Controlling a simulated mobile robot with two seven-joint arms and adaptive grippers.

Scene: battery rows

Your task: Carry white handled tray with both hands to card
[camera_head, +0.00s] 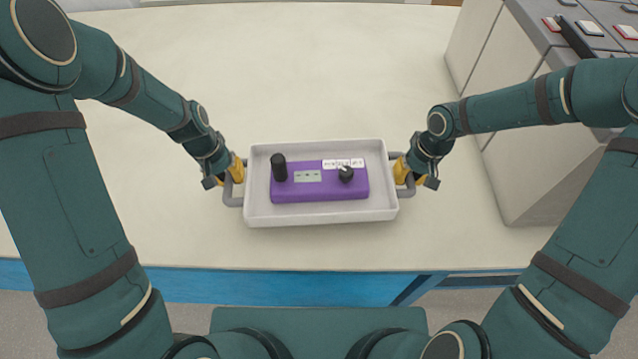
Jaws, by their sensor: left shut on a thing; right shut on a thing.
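A white tray (320,219) with a grey handle at each end is in the middle of the camera_head view, over the near part of the table. I cannot tell whether it touches the table. In it lies a purple device (320,194) with a black cylinder on its left, a small display and a black knob. My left gripper (236,172) is shut on the tray's left handle. My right gripper (402,173) is shut on the right handle. The yellow fingers hide parts of both handles. I see no card that I can make out.
The pale table (300,85) is clear behind and around the tray. Its blue front edge (290,286) is close in front. A grey console (545,140) with buttons and a black lever stands at the right, behind my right arm.

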